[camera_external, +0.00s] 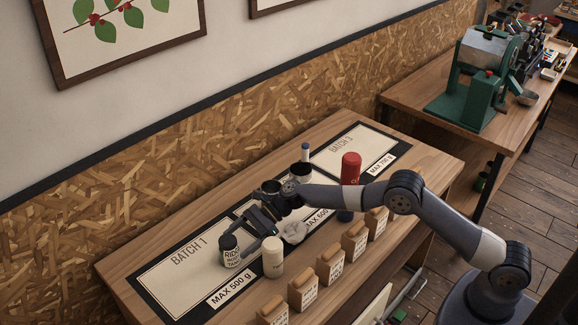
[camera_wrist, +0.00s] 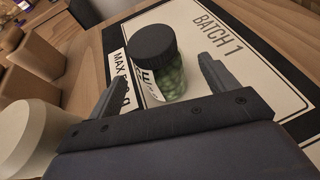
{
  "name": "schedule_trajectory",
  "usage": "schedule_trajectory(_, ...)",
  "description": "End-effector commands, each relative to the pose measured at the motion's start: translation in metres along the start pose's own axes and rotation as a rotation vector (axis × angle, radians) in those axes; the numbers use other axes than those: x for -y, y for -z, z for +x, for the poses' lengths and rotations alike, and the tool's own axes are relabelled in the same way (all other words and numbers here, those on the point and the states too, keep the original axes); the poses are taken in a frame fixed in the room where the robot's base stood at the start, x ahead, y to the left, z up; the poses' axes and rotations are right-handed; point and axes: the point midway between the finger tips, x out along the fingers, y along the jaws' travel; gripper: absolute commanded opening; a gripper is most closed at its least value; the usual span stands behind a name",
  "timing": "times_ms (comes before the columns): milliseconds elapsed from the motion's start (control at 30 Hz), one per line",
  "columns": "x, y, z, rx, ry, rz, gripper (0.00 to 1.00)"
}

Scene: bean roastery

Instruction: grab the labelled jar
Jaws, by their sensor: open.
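The labelled jar (camera_external: 230,252) stands upright on the Batch 1 panel of the table mat. It has a black lid and a pale label with dark print. In the wrist view the jar (camera_wrist: 172,82) is clear with green beans inside. My gripper (camera_external: 244,236) is open and empty, low above the mat and right beside the jar. In the wrist view its fingers (camera_wrist: 160,86) lie to either side of the jar, with a gap visible on both sides. Part of the jar's lower body is hidden by the gripper's palm.
A cream canister (camera_external: 273,258) stands close to my gripper, and also shows at the wrist view's left edge (camera_wrist: 24,135). Several tan labelled blocks (camera_external: 303,289) line the table's front edge. A red-topped container (camera_external: 351,168) stands further right. The Batch 1 panel (camera_external: 185,262) is clear left of the jar.

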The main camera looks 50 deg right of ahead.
Motion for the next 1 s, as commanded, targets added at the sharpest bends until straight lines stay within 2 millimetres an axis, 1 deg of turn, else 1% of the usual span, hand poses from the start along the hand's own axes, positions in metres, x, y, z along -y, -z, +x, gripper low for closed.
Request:
schedule_trajectory(33,-0.001,-0.001,0.009,-0.001,-0.002,0.0,0.81)
schedule_trajectory(100,0.0,-0.001,0.017,0.0,-0.001,-0.001,0.81)
schedule_trajectory(200,0.0,0.0,0.025,0.0,0.0,-0.001,0.81)
schedule_trajectory(300,0.0,-0.001,0.028,0.0,0.001,0.0,0.81)
schedule_trajectory(500,0.0,0.0,0.029,0.0,0.001,0.0,0.81)
schedule_trajectory(567,0.0,0.0,0.028,0.0,0.001,-0.001,0.77)
schedule_trajectory(1000,0.0,0.0,0.028,0.0,0.001,-0.001,0.41)
